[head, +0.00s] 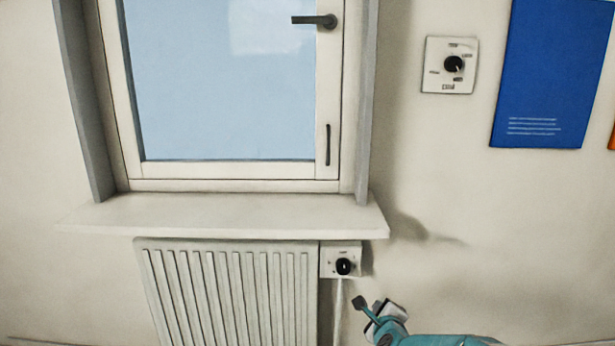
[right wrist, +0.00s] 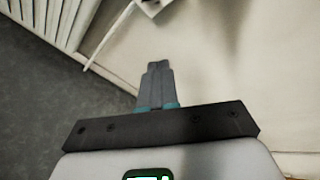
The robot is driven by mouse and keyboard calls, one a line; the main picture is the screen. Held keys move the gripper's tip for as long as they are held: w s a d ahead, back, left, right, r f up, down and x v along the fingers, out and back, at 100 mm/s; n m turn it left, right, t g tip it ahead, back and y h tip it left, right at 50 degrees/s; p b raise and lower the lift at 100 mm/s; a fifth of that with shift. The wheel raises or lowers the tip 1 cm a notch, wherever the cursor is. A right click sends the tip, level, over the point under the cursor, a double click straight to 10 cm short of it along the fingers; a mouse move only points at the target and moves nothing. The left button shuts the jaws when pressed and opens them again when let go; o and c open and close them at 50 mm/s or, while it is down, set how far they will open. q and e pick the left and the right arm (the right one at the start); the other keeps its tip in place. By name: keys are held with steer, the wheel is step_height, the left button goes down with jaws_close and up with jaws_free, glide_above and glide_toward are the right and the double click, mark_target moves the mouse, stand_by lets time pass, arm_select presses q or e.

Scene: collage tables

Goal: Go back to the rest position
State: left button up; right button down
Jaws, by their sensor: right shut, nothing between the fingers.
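My right gripper (head: 361,304) shows low in the head view, with its teal arm coming in from the lower right. It is in front of the wall, below and to the right of the radiator knob. In the right wrist view my right gripper (right wrist: 158,68) has its two grey fingers together, with nothing between them. My left gripper is not in the head view.
A white radiator (head: 228,290) stands under the window sill (head: 220,215), with a black knob (head: 344,267) at its right. A window handle (head: 315,20), a wall dial (head: 452,64) and a blue poster (head: 548,70) are higher up. Grey floor (right wrist: 45,110) shows in the wrist view.

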steer(key=s+d+f+n+g, duration=0.1)
steer(key=s+f+n+g, duration=0.1)
steer(key=s+f, duration=0.35)
steer(key=s+f+n+g, duration=0.1)
steer(key=s+f+n, duration=0.15)
steer(key=f, duration=0.55)
steer(key=s+a+f+n+g+y, duration=0.2)
steer(key=s+f+n+g, duration=0.3)
steer(key=s, duration=0.6)
steer(key=s+a+f+n+g+y, duration=0.1)
steer(key=s+f+n+g, duration=0.15)
steer(key=s+f, duration=0.75)
steer(key=s+a+r+n+g+y, duration=0.1)
steer(key=s+a+n, duration=0.1)
steer(key=s+n, duration=0.4)
steer(key=s+a+r+n+g+y, duration=0.15)
steer(key=s+n, duration=0.25)
steer(key=s, duration=0.4)
step_height(320, 180, up, 18)
steer(key=n+p, duration=0.1)
steer(key=p, duration=1.7)
steer(key=shift+w, duration=0.3)
steer(key=shift+a+h, duration=0.1)
steer(key=shift+h, duration=0.15)
